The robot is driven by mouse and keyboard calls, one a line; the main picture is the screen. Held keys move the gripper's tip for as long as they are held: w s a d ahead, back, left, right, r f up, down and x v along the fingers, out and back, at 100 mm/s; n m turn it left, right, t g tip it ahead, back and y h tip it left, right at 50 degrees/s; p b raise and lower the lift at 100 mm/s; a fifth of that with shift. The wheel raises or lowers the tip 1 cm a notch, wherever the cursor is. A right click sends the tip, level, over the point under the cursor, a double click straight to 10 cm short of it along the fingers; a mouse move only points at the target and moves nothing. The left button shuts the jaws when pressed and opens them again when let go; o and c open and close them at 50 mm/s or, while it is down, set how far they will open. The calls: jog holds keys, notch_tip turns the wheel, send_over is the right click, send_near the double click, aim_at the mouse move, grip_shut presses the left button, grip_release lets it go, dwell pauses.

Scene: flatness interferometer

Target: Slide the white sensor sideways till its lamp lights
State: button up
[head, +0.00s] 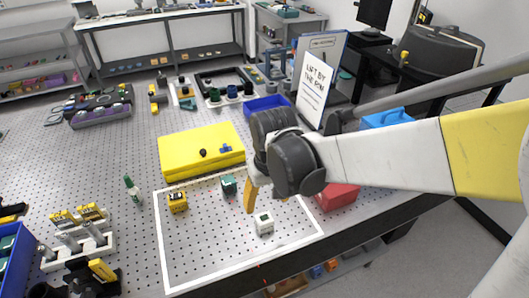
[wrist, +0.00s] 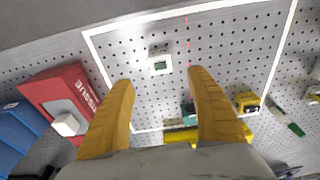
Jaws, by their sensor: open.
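The white sensor (head: 264,222) is a small white block with a dark green-grey square on its face. It stands on the perforated plate inside a white outline, near the front edge. In the wrist view the sensor (wrist: 160,60) lies beyond and between my fingertips, apart from them. I cannot make out a lit lamp on it. My gripper (head: 264,205) is open and empty above the plate, its yellow fingers pointing down; in the wrist view both fingers (wrist: 160,80) are spread wide. In the head view my wrist partly hides the far finger.
A faint red line (wrist: 188,35) runs on the plate just right of the sensor in the wrist view. A teal block (head: 228,185), a yellow block (head: 177,202) and a yellow case (head: 200,150) stand behind-left. A red box (head: 338,196) stands to the right.

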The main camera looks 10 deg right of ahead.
aim_at(265, 217)
jog(key=f+b, duration=0.1)
jog(key=f, duration=0.2)
jog(key=w+f+b, duration=0.1)
jog(key=f, duration=0.3)
jog(key=f+b, duration=0.2)
jog(key=f, duration=0.1)
jog(key=shift+w+a+f, duration=0.15)
jog(key=shift+a+f, duration=0.05)
jog(key=shift+f, duration=0.15)
grip_shut()
